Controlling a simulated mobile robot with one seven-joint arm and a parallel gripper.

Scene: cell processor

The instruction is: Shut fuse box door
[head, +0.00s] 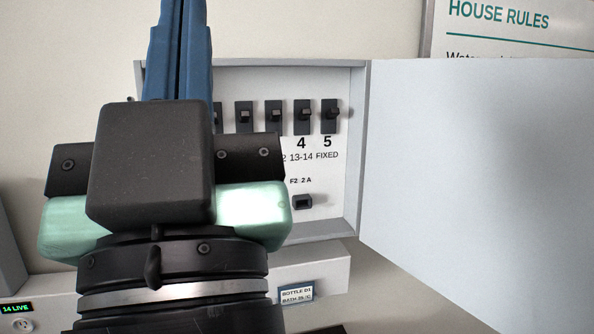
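The fuse box (357,150) is a pale grey wall box with a row of black switches and a white label panel. Its door (475,170) is a plain light grey panel. It stands wide open, swung out from the box's right edge and running past the right edge of the view. My gripper (180,45) is in front of the box's left part and hides much of it. Its two blue fingers point up and lie side by side with only a thin dark line between them. They look shut with nothing between them. Their tips reach the top of the view. My gripper is left of the door, apart from it.
A "House Rules" sign (510,30) hangs on the wall at the upper right, behind the door. Below the box is a pale ledge (325,270) with a "Bottle D1" label (297,295). A small green-lettered display (16,308) sits at the lower left.

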